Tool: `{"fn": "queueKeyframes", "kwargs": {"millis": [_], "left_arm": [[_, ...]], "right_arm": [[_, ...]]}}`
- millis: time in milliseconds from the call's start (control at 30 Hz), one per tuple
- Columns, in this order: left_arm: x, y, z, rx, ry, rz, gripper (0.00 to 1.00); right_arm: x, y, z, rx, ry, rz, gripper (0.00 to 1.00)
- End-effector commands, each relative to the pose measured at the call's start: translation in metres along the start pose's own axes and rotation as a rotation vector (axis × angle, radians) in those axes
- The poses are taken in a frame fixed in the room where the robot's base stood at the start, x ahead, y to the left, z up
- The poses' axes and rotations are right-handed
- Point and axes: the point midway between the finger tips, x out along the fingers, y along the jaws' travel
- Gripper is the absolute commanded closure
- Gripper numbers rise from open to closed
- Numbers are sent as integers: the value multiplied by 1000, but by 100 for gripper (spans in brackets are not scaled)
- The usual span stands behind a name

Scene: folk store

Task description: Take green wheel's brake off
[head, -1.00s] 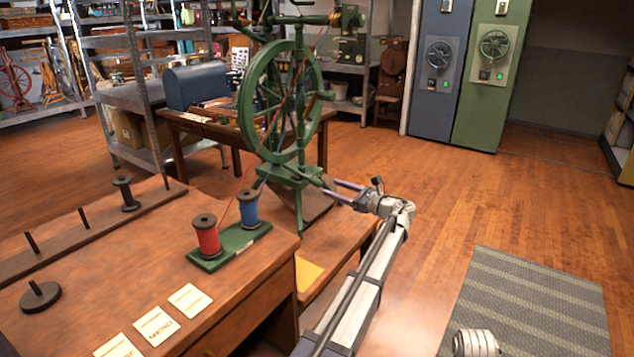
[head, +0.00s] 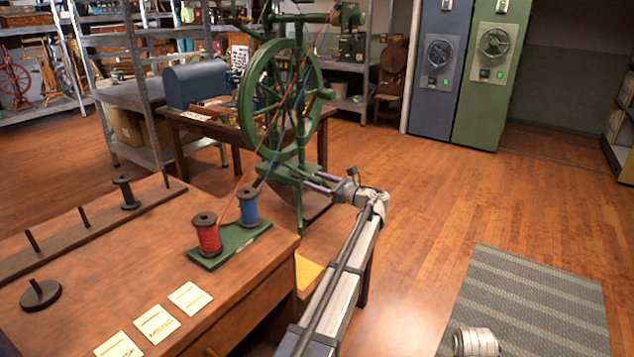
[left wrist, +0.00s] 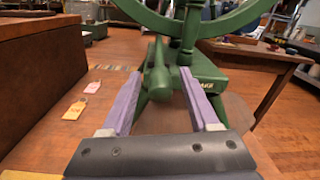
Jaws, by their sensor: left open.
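The green spinning wheel (head: 252,95) stands upright on its green base (head: 285,172) beyond the near workbench. My left gripper (head: 308,180) reaches its base from the right, with slim purple fingers. In the left wrist view, the open left gripper (left wrist: 160,73) has a short green lever (left wrist: 157,88) with a rounded end between its fingers. The lever sticks out toward the wrist from the green base (left wrist: 200,72). I cannot tell whether either finger touches it. The lever does not show clearly in the head view. My right gripper is out of view.
A red spool (head: 206,236) and a blue spool (head: 249,208) stand on a green holder on the workbench (head: 130,270). Threads rise from them toward the wheel. Paper labels (head: 156,325) lie in front. The wooden floor on the right is clear, with a striped mat (head: 525,310).

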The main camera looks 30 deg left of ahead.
Motion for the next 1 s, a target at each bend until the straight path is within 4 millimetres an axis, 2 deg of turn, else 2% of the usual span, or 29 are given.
{"fn": "queueKeyframes", "kwargs": {"millis": [67,567,1000], "left_arm": [[0,0,0,0,0,0,42],[0,0,0,0,0,0,99],[-1,0,0,0,0,0,100]], "right_arm": [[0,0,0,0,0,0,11],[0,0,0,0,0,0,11],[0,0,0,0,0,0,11]]}}
